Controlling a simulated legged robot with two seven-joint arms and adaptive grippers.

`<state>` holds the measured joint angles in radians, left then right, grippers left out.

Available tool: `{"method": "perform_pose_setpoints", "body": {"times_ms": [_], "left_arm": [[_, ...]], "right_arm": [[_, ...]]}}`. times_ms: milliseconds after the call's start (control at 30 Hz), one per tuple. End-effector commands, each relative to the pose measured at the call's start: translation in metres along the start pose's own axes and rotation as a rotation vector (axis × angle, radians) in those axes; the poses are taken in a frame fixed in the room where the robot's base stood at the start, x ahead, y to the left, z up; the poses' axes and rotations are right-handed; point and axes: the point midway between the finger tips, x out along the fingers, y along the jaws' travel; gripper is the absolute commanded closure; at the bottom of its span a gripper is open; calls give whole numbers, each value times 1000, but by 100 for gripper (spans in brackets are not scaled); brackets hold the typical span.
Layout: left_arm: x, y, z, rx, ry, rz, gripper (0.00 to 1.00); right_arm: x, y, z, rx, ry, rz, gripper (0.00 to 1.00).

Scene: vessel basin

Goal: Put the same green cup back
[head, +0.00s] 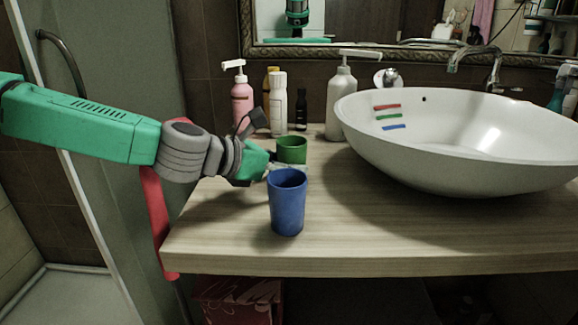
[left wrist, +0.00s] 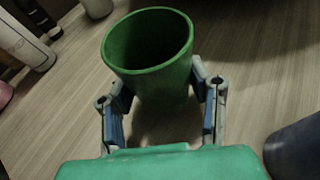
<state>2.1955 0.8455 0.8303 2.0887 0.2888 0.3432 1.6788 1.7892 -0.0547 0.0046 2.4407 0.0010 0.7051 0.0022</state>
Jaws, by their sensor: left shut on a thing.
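The green cup (head: 292,149) stands on the wooden counter behind the blue cup (head: 287,203) in the head view. My left gripper (head: 277,168) reaches in from the left, and its fingers are partly hidden behind the blue cup. In the left wrist view the green cup (left wrist: 150,52) is between the fingers of my left gripper (left wrist: 162,95), which is shut on it. The cup's mouth is open and it looks empty. The blue cup (left wrist: 294,150) shows at the right edge there. I cannot tell if the green cup touches the counter. My right gripper is not in view.
The white basin (head: 460,165) fills the right of the counter (head: 345,235), with red, green and blue stripes inside. A pink pump bottle (head: 242,100), a white bottle (head: 278,105) and a white pump bottle (head: 341,100) stand at the back. The counter's front middle is clear.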

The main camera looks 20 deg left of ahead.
Motion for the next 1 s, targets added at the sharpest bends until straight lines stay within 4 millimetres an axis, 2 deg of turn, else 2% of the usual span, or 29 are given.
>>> {"method": "perform_pose_setpoints", "body": {"times_ms": [67,100,133,467,567,1000], "left_arm": [[0,0,-1,-1,0,0,86],[0,0,-1,-1,0,0,42],[0,0,-1,-1,0,0,35],[0,0,1,1,0,0,35],[-9,0,2,0,-2,1,35],[-97,0,5,-3,-4,2,35]], "right_arm": [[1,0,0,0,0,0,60],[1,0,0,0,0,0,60],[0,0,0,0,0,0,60],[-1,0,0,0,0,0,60],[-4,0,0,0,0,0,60],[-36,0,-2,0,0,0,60]]}}
